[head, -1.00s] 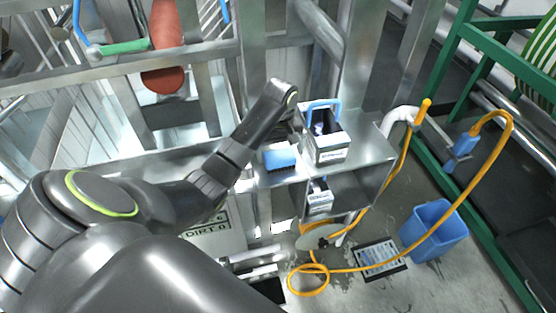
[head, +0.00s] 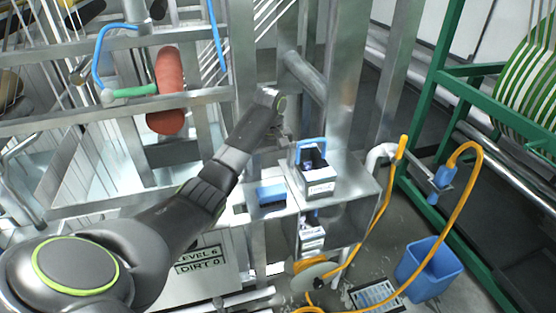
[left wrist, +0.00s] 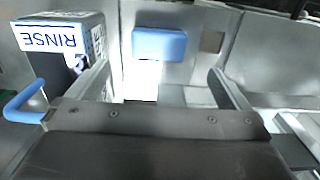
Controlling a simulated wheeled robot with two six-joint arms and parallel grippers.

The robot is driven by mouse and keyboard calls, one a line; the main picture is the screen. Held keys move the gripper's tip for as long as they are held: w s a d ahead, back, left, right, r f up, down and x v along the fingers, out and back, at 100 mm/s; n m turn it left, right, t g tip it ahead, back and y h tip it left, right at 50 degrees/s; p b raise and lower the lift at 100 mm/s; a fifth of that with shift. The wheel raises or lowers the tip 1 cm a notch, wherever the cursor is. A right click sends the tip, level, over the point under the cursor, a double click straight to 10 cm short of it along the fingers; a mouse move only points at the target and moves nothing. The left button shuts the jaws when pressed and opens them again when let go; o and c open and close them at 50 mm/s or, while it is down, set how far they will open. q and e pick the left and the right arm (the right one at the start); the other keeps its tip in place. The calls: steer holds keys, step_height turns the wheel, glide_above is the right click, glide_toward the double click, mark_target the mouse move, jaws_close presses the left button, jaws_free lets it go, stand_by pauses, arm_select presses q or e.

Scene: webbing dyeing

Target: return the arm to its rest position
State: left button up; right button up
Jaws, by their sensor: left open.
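My left arm reaches in from the left in the head view. Its gripper (head: 282,136) hangs at the back of the metal shelf, partly hidden by the wrist. In the left wrist view the two fingers (left wrist: 158,72) stand wide apart with nothing between them. A blue block with a dark underside (head: 271,194) lies on the shelf, apart from the gripper. It also shows beyond the fingers in the left wrist view (left wrist: 158,44). My right gripper is not in view.
A white caddy with a blue handle (head: 318,186) stands right of the block; its RINSE label (left wrist: 54,38) shows in the left wrist view. Metal posts (head: 352,80) rise close behind the arm. A yellow hose (head: 462,205), blue bucket (head: 430,268) and green frame (head: 432,90) are at right.

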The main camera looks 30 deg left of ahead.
arm_select(q)
steer(key=s+d+f+m+t, duration=0.1)
steer(key=s+d+f+m, duration=0.15)
steer(key=s+f, duration=0.6)
steer(key=s+d+f+m+t, duration=0.1)
steer(key=s+d+f+m, duration=0.15)
steer(key=s+f, duration=0.65)
steer(key=s+d+r+m+t+y, duration=0.1)
steer(key=s+r+m, duration=0.1)
steer(key=s, duration=0.8)
steer(key=s+d+r+m+t+y, duration=0.1)
steer(key=s+r+m, duration=0.15)
steer(key=s, duration=0.85)
step_height(320, 180, down, 31)
steer(key=a+g+b, duration=0.2)
steer(key=b, duration=0.6)
steer(key=s+f+b, duration=0.3)
steer(key=s+f, duration=0.4)
steer(key=f, duration=0.4)
steer(key=s+d+f+h+b, duration=0.1)
steer(key=s+f+b, duration=0.2)
steer(key=s+f, duration=0.5)
steer(key=shift+d+f+g, duration=0.3)
steer(key=shift+f+g, duration=0.1)
steer(key=shift+f, duration=1.8)
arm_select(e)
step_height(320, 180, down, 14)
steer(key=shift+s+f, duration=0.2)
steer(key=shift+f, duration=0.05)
